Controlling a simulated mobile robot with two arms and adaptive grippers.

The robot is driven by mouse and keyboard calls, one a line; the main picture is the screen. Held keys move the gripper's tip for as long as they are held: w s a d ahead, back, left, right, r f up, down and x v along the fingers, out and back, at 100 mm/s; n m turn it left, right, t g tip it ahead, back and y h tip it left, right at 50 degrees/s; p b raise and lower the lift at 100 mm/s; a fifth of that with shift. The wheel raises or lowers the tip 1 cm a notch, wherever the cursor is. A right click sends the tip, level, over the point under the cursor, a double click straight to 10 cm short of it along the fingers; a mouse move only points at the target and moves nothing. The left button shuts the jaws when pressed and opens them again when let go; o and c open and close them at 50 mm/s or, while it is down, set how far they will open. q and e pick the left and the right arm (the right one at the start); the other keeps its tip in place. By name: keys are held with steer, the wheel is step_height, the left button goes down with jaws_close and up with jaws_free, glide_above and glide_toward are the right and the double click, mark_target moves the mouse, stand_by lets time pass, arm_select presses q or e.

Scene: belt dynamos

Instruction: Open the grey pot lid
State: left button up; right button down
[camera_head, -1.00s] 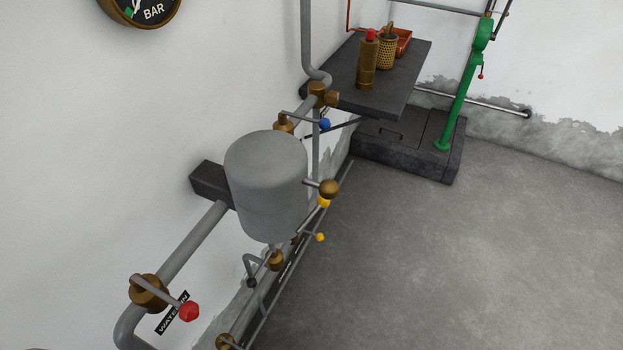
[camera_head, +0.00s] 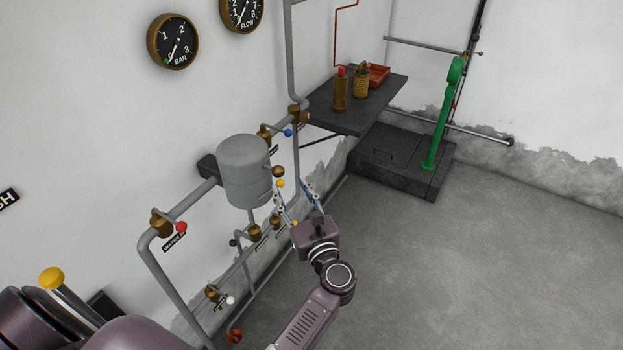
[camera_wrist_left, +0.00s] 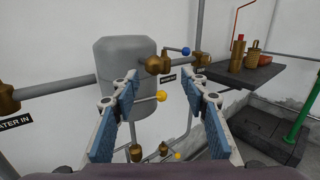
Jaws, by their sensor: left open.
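The grey pot (camera_head: 243,180) is a rounded tank fixed to the pipework along the left wall. In the left wrist view the pot (camera_wrist_left: 122,55) stands beyond the open fingers (camera_wrist_left: 160,80), partly covered by the left finger. My right gripper is not in view.
A yellow-knobbed rod (camera_head: 281,184) and a blue-knobbed valve (camera_head: 288,133) are near the pot. A red-knobbed valve (camera_head: 181,227) is to its left. A dark shelf (camera_head: 375,105) and a green pump (camera_head: 441,125) stand behind. The floor (camera_head: 470,260) at right is clear.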

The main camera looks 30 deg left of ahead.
mark_target(279, 174)
arm_select(q)
steer(key=w+a+p, duration=0.1)
steer(key=w+a+n, duration=0.1)
steer(key=a, duration=0.1)
steer(key=w+a+r+n+p, duration=0.1)
steer(key=a, duration=0.1)
steer(key=shift+w+a+g+p, duration=0.1)
steer(key=shift+g+p, duration=0.2)
steer(key=shift+g, duration=0.1)
steer(key=shift+w+a, duration=0.5)
steer(key=shift+w+a+f, duration=0.2)
steer(key=shift+a+f, duration=0.05)
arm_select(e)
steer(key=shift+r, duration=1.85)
arm_select(q)
steer(key=shift+c, duration=0.6)
steer(key=shift+s+r, duration=0.1)
steer(key=c, duration=0.8)
jaws_close()
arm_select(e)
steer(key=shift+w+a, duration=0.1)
